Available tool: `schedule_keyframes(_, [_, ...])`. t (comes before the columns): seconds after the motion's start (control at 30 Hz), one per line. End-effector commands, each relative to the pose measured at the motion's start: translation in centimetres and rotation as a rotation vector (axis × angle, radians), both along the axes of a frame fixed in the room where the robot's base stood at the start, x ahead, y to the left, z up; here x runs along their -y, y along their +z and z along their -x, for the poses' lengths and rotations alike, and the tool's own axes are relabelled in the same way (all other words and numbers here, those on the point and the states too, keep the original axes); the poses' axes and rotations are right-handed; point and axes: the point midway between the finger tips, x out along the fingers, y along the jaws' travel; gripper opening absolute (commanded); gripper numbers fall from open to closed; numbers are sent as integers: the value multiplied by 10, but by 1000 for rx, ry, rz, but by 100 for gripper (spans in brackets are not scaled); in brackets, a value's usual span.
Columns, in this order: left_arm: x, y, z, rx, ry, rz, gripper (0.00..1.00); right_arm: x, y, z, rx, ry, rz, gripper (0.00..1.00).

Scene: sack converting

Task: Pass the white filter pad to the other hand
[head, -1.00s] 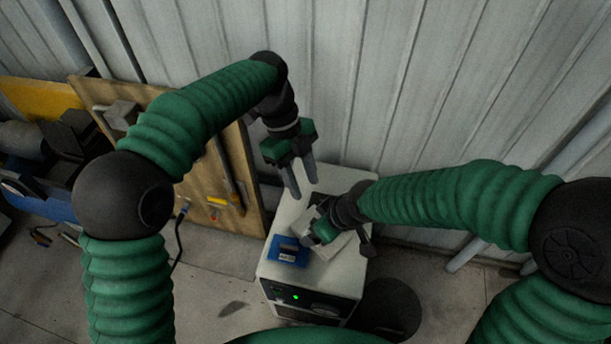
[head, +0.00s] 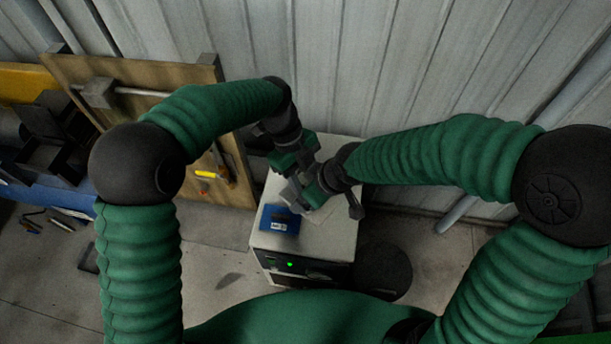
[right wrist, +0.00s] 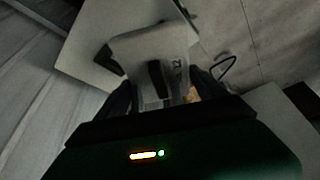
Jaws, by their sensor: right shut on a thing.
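The white filter pad (right wrist: 148,46) shows in the right wrist view between the fingers of my right gripper (right wrist: 160,92), with dark print on its face. A dark shape crosses the pad there; I cannot tell whether it is a left finger. In the head view my right gripper (head: 303,200) is shut on the pad above the cabinet top, and the pad is mostly hidden by the two grippers. My left gripper (head: 295,188) points down right beside the right one, close to the pad. Its fingertips are partly hidden, so its opening and contact are unclear.
Below is a light cabinet (head: 343,231) with a green lamp on its front. A blue tray (head: 292,218) with a small grey item sits on its top. A dark round bin (head: 383,270) stands to the right. A wooden tool board (head: 235,165) and the corrugated wall are behind.

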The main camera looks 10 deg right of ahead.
Motion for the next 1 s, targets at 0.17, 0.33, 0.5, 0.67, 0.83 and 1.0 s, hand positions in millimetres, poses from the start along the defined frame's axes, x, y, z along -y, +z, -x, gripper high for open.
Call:
schedule_keyframes(0.17, [0,0,0,0,0,0,28,0,0,0,0,0,0,43])
schedule_keyframes(0.33, [0,0,-1,1,0,1,6,-1,0,0,0,1,0,43])
schedule_keyframes(0.5, [1,1,-1,4,1,3,0,-2,0,1,-1,5,-1,43])
schedule_keyframes(0.67, [2,1,-2,7,1,5,0,-3,0,2,-2,9,0,86])
schedule_keyframes(0.83, [2,1,-1,5,1,5,0,-3,0,2,-2,7,-1,100])
schedule_keyframes(1.0, [2,1,-1,4,0,6,0,0,5,2,2,3,-1,100])
